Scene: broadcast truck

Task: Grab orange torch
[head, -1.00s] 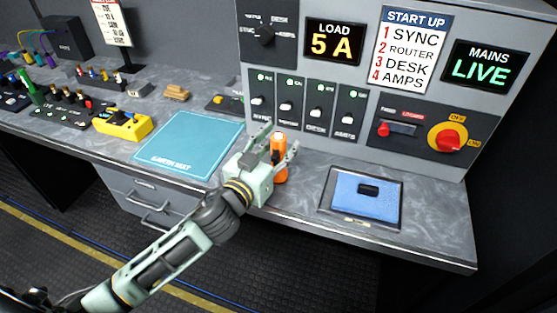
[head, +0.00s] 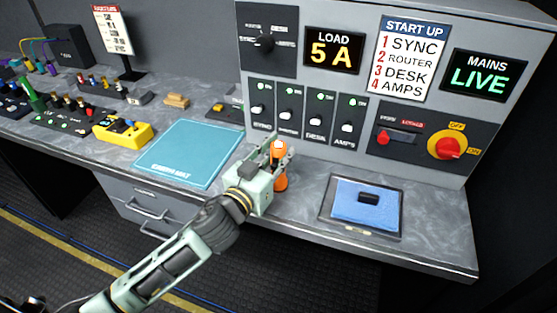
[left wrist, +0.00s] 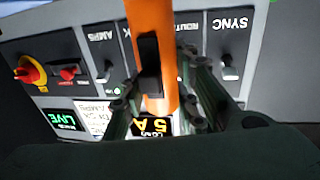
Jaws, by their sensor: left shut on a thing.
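The orange torch (head: 280,180) stands upright at the counter's front part, below the switch panel. My left gripper (head: 278,152) is shut on it, with its fingers around the torch's body. In the left wrist view the orange torch (left wrist: 150,25) shows large between the fingers, with a black switch on its side. Part of the torch is hidden behind the fingers. I cannot tell whether its base touches the counter. My right gripper is not in view.
A yellow device (head: 122,133) stands farther left. Behind the torch is a panel of switches (head: 318,115), with a red mains knob (head: 448,148) at right.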

